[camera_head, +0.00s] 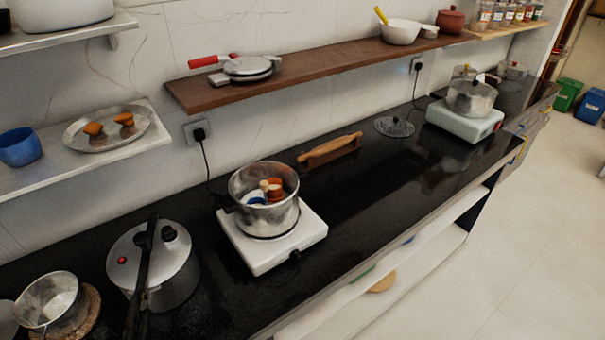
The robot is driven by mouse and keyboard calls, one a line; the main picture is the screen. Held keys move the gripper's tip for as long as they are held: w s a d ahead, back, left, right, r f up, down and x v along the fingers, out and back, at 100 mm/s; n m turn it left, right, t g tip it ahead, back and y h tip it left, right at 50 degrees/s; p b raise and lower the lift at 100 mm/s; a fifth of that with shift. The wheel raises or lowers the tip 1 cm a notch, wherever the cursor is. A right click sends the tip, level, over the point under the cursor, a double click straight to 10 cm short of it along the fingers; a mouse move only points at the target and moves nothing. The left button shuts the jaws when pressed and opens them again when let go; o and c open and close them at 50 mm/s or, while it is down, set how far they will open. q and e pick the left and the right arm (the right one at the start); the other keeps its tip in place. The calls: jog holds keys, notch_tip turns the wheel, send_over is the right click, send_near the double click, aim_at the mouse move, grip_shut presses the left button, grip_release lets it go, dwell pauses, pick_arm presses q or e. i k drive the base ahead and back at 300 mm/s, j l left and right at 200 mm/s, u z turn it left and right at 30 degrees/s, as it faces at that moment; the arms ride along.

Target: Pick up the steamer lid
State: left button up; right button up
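A round lid (394,127) with a small knob lies flat on the black countertop near the wall, left of the far burner; it looks like the steamer lid, though I cannot be certain. An open steel pot (250,215) stands on a white hot plate (270,257) in the middle. Several small orange, white and blue things (274,190) are inside it. A second steel pot (470,100) with a lid on it stands on a pale green burner (462,122) further right. Neither of my grippers shows in the view.
A pressure cooker (170,280) and a steel bowl (47,302) stand at the front left. A wooden rolling pin (330,147) on its stand lies by the wall. A brown shelf (330,70) overhangs the counter (375,190), which is clear between the hot plate and far burner.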

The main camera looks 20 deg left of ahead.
aim_at(399, 127)
jog(key=l+u, duration=0.15)
jog(key=u, duration=0.85)
jog(key=l+u, duration=0.4)
jog(key=l, duration=0.15)
jog(key=k+l+u, duration=0.1)
jog(key=l+u, duration=0.25)
jog(key=l, duration=0.2)
jog(key=k+l+u, duration=0.15)
jog(key=l+u, duration=0.25)
jog(key=l, duration=0.15)
